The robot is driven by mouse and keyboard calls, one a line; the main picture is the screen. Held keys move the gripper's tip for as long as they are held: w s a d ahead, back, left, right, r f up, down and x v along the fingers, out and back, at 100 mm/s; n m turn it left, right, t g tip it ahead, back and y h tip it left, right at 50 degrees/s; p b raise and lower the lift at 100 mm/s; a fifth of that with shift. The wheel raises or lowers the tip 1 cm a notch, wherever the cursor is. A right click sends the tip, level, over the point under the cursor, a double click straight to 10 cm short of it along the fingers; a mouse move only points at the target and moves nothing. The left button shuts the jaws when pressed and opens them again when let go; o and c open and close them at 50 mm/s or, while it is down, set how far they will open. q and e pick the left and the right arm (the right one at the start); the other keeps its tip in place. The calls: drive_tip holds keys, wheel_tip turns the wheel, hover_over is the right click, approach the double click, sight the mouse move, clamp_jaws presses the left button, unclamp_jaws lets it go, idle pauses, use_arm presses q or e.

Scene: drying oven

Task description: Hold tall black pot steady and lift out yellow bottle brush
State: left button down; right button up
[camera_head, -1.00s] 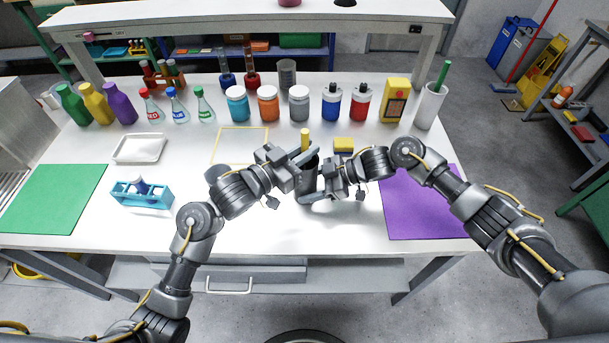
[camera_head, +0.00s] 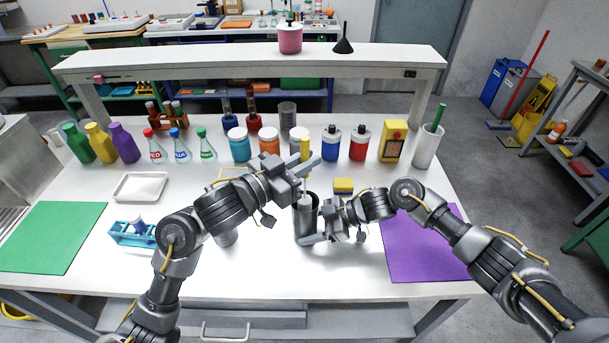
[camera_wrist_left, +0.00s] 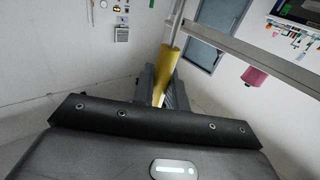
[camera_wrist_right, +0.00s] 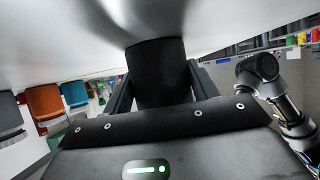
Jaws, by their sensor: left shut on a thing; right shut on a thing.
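The tall black pot (camera_head: 306,228) stands on the white table near the middle front. My right gripper (camera_head: 316,230) is shut on the pot's body from the right. In the right wrist view the dark pot (camera_wrist_right: 157,72) sits between the fingers. The yellow bottle brush (camera_head: 305,149) is upright above the pot. My left gripper (camera_head: 303,170) is shut on its yellow handle, above the pot's rim. The handle also shows between the fingers in the left wrist view (camera_wrist_left: 164,70). The brush's lower part is mostly hidden, so I cannot tell how much is inside the pot.
A yellow sponge (camera_head: 343,186) lies behind the pot. A purple mat (camera_head: 425,245) is right, a green mat (camera_head: 50,238) left. A raised shelf (camera_head: 200,63) spans the back.

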use_arm(q)
drive_tip(key=shift+r, duration=0.35)
use_arm(e)
drive_tip(key=o, duration=0.8)
drive_tip(key=v, duration=1.2)
